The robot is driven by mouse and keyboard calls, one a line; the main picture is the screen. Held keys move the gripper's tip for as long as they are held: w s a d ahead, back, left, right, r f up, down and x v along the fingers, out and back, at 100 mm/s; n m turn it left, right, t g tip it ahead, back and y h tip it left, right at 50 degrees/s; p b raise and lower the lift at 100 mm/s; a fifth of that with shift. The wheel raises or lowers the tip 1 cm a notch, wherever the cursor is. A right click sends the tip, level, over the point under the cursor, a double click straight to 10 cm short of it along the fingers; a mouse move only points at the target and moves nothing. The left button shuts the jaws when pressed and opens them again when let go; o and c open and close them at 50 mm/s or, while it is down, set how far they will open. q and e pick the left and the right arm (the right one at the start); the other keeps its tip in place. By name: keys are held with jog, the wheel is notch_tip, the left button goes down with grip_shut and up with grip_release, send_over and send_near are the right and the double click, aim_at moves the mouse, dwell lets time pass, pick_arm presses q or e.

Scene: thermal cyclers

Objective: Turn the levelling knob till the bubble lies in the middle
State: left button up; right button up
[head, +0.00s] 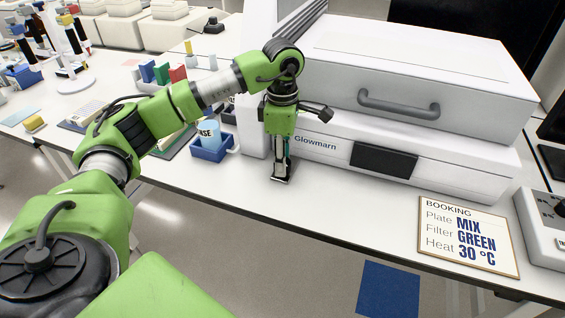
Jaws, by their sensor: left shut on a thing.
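A white Glowmarn machine (450,164) with a grey handle stands on the white bench. My left gripper (281,177) points down at the machine's front left corner, close to the bench top. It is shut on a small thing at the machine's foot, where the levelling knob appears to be. The fingers hide the knob almost wholly. The bubble cannot be made out in this view. My right gripper is not in view.
A blue holder (211,149) with a light blue cup stands left of the gripper. A booking card (467,236) lies at the front right, beside a white device (541,228). Bench between the holder and card is mostly clear. Bottles and racks stand at the far left.

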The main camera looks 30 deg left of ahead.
pick_arm(q)
jog(key=m+b, duration=0.1)
jog(key=m, duration=0.3)
jog(key=shift+m, duration=0.4)
dwell(0.4)
jog(key=o, duration=1.1)
notch_tip(320, 180, up, 12)
jog(key=shift+r, duration=0.1)
dwell(0.3)
